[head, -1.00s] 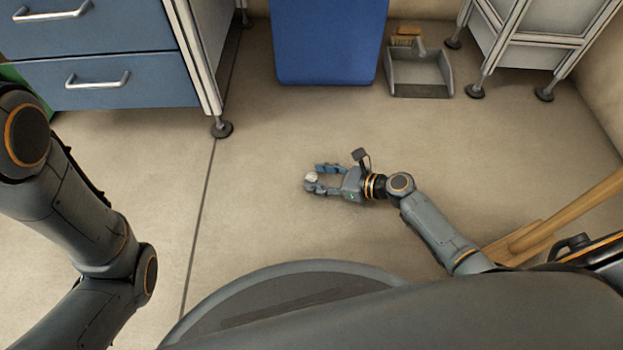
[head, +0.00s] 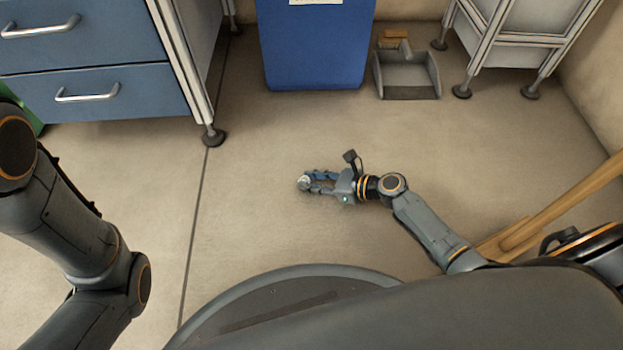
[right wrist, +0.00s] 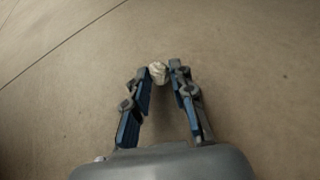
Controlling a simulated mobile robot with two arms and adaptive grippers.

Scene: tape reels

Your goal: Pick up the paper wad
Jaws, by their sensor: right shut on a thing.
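The paper wad is a small, whitish crumpled ball. In the head view the paper wad (head: 304,181) is at the middle of the picture, low over the floor, at the tips of my right gripper (head: 309,182). In the right wrist view the paper wad (right wrist: 158,72) sits between the fingertips of the right gripper (right wrist: 160,75), which is shut on it. Whether the wad still touches the floor, I cannot tell. My left arm shows at the left of the head view, but its gripper is out of the picture.
A blue bin (head: 312,45) stands at the back, with a grey dustpan (head: 408,78) to its right. A blue drawer cabinet (head: 90,65) is at upper left, a white cabinet (head: 520,35) at upper right. A wooden handle (head: 570,205) lies at right. The floor around the wad is clear.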

